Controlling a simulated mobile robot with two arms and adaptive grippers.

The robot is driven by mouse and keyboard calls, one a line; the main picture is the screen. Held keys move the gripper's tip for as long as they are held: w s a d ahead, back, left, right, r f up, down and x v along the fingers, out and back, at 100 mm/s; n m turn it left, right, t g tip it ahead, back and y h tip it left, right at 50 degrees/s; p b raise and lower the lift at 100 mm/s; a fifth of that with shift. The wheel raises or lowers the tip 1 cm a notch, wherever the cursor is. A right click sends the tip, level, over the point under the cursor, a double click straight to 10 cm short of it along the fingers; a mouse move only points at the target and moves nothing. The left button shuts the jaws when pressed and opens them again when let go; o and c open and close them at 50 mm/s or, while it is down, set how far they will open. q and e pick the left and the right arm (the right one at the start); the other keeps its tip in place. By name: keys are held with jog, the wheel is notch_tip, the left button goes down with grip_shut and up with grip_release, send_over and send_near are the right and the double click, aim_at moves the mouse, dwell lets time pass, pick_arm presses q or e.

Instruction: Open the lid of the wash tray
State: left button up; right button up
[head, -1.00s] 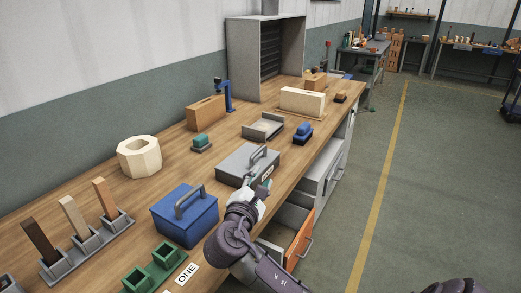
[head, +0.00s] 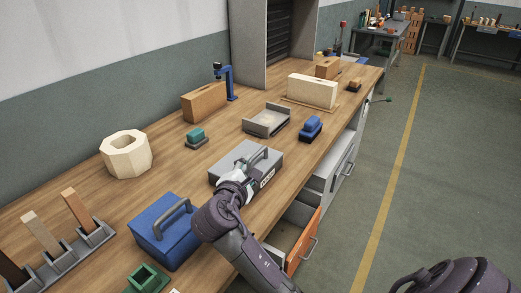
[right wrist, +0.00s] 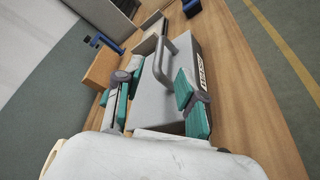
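The wash tray appears to be the grey lidded box (head: 228,180) with a raised grey handle on top and a white label on its front. Its lid lies flat and closed. My right gripper (head: 243,172) is over the near left part of the lid, close to the handle (head: 259,157). In the right wrist view my right gripper (right wrist: 158,80) is open, with its teal-padded fingers apart. The handle (right wrist: 165,60) rises ahead between them, with no grip on it visible. Finger contact with the lid is unclear. My left gripper is out of view.
A blue box with a handle (head: 150,245) stands left of the grey box. A grey open tray (head: 268,132) and a blue block (head: 311,127) stand behind it. An orange-fronted drawer (head: 301,250) hangs open below the bench edge. Bare wood lies left of the grey box.

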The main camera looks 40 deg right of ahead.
aim_at(258, 155)
jog(key=x, duration=0.9)
jog(key=shift+w+d, duration=0.25)
jog(key=shift+w, duration=0.05)
jog(key=shift+w+d+f, duration=0.2)
jog(key=shift+w+d, duration=0.15)
jog(key=shift+d, duration=0.1)
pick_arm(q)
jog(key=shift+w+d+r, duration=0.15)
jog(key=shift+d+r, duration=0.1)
pick_arm(e)
jog(key=c, duration=0.7)
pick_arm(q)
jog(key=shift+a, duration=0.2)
pick_arm(e)
grip_shut()
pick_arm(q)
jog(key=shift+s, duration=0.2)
